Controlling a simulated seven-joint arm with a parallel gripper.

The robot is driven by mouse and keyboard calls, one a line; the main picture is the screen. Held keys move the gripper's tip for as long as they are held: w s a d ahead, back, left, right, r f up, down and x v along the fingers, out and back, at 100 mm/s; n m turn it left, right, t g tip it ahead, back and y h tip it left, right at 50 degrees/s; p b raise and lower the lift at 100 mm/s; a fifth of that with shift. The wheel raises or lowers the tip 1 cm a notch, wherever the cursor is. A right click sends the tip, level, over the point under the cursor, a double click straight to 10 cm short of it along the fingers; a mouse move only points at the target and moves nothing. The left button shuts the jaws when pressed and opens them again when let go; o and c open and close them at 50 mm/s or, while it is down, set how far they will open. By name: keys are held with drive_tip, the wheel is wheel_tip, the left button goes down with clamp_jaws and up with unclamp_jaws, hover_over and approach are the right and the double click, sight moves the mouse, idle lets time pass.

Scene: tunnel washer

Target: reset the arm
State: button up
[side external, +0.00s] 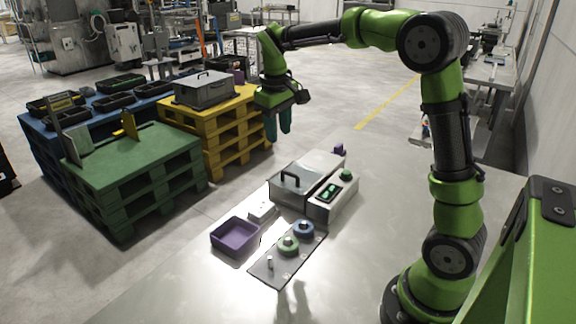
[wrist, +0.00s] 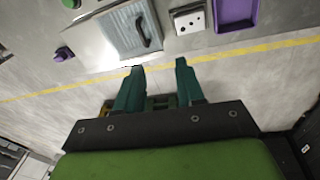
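My gripper (side external: 278,124) hangs in the air beyond the far edge of the metal table, above and behind the lidded grey box. Its two teal fingers point down. In the wrist view my gripper (wrist: 158,78) shows its fingers apart with nothing between them. The gripper touches nothing. The arm reaches over from its base at the right of the table.
On the table (side external: 190,290) are a lidded metal box (side external: 305,182), a control box (side external: 333,197), a purple tray (side external: 235,237), and a plate with a green ring (side external: 287,246) and a blue ring (side external: 303,229). Green (side external: 130,160), yellow (side external: 215,130) and blue pallets stand behind.

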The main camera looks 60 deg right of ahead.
drive_tip(key=s+a+m+t+y, duration=0.1)
drive_tip(key=s+a+t, duration=0.2)
drive_tip(key=s+a, duration=0.3)
drive_tip(key=s+a+m+t+y, duration=0.1)
drive_tip(key=s+a+t+y, duration=0.1)
drive_tip(key=s+a, duration=0.5)
drive_tip(key=s+t, duration=0.1)
drive_tip(key=s, duration=0.4)
drive_tip(key=shift+s+r+m+y, duration=0.25)
drive_tip(key=shift+s+m+y, duration=0.05)
drive_tip(key=shift+a, duration=0.1)
